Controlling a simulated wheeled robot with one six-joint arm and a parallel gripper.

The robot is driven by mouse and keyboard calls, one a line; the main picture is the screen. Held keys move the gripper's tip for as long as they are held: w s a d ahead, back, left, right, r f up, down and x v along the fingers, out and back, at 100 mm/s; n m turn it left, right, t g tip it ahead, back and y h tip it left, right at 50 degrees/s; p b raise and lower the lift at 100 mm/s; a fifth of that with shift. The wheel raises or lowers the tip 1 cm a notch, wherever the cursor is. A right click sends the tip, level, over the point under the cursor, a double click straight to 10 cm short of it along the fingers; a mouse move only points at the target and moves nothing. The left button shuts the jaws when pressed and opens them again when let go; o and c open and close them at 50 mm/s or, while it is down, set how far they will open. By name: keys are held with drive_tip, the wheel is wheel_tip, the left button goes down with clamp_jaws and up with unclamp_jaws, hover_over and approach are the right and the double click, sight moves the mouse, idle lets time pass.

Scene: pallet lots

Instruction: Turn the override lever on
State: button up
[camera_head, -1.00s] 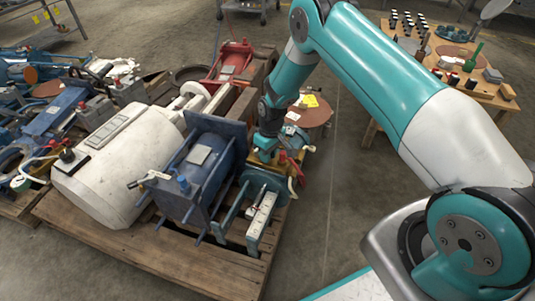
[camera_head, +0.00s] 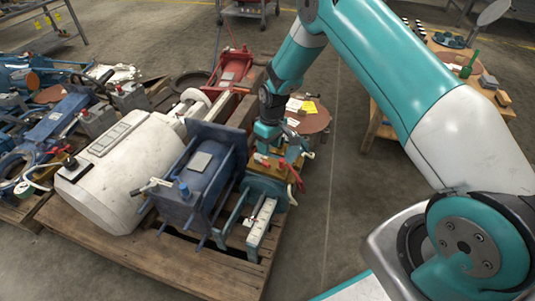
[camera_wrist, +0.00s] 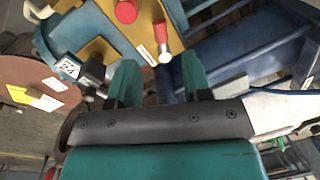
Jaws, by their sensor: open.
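A yellow and teal unit (camera_head: 268,170) stands at the right edge of the pallet, behind the blue machine. It carries two red-ended handles, one at its left (camera_head: 262,160) and one at its right (camera_head: 283,163). In the wrist view, the unit's yellow plate (camera_wrist: 98,48) bears a red knob (camera_wrist: 126,11) and a pale stem with a red band (camera_wrist: 160,32). I cannot tell which of these is the override lever. My gripper (camera_wrist: 160,75) is open, its teal fingers apart with nothing between them. It is close to the unit, just short of the stem in the picture.
The blue machine (camera_head: 205,165) and white cylinder (camera_head: 120,170) crowd the wooden pallet (camera_head: 170,265). A wooden workbench (camera_head: 440,60) is at the back right. The floor right of the pallet is clear.

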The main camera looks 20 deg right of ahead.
wheel_tip(320, 180, up, 10)
drive_tip(key=d+p, duration=0.1)
drive_tip(key=p, duration=0.1)
drive_tip(key=shift+w, duration=0.25)
drive_tip(key=shift+r, duration=0.15)
drive_tip(key=s+a+r, duration=0.2)
drive_tip(key=s+r, duration=0.1)
drive_tip(key=r, duration=0.3)
drive_tip(key=s+a+r, duration=0.3)
drive_tip(key=r, duration=0.3)
drive_tip(key=s+a+r+n+y, duration=0.1)
drive_tip(key=s+a+r, duration=0.1)
drive_tip(key=s+r, duration=0.5)
drive_tip(key=s+a+r+y, duration=0.1)
drive_tip(key=s+a+r, duration=0.1)
drive_tip(key=s, duration=0.8)
drive_tip(key=s+a+r+n+y, duration=0.1)
drive_tip(key=s+r, duration=0.4)
drive_tip(key=s, duration=0.4)
wheel_tip(320, 180, up, 28)
drive_tip(key=p, duration=2.8)
drive_tip(key=shift+a+t, duration=0.15)
drive_tip(key=shift+t, duration=0.15)
